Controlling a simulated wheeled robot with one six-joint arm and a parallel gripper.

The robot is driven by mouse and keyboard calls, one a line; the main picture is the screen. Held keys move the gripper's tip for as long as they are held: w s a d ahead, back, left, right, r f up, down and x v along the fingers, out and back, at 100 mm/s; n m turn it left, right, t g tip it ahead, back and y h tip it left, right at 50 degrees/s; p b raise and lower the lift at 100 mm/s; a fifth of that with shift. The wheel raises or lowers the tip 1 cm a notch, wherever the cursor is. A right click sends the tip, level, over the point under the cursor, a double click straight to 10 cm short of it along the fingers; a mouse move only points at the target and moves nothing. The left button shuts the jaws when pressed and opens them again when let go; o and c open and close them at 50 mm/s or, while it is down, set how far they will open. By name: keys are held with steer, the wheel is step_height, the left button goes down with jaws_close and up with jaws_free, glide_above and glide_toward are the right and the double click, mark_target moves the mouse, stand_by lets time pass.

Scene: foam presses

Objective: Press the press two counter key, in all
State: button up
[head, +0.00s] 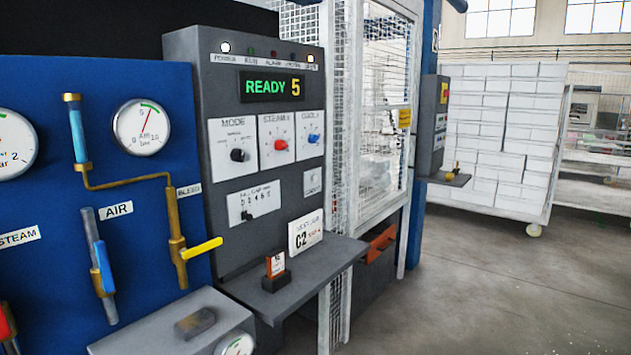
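A grey press control panel (258,150) stands at the middle left, its face turned to me. Its display (271,86) reads "READY 5" in green and yellow. Below it are three white dial plates, with a black mode knob (238,155), a red knob (281,144) and a blue knob (313,138). Lower are a selector with a black knob (246,215) and a small plate (312,181) whose lettering is too small to read. I cannot tell which part is the press two counter key. My gripper is not in view.
A shelf (335,254) juts out under the panel, bearing a "C2" card (305,232) and a small dark holder (276,281). A blue board (60,240) with gauges, pipes and a yellow valve lever (203,248) is left. Open floor (500,280) lies right.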

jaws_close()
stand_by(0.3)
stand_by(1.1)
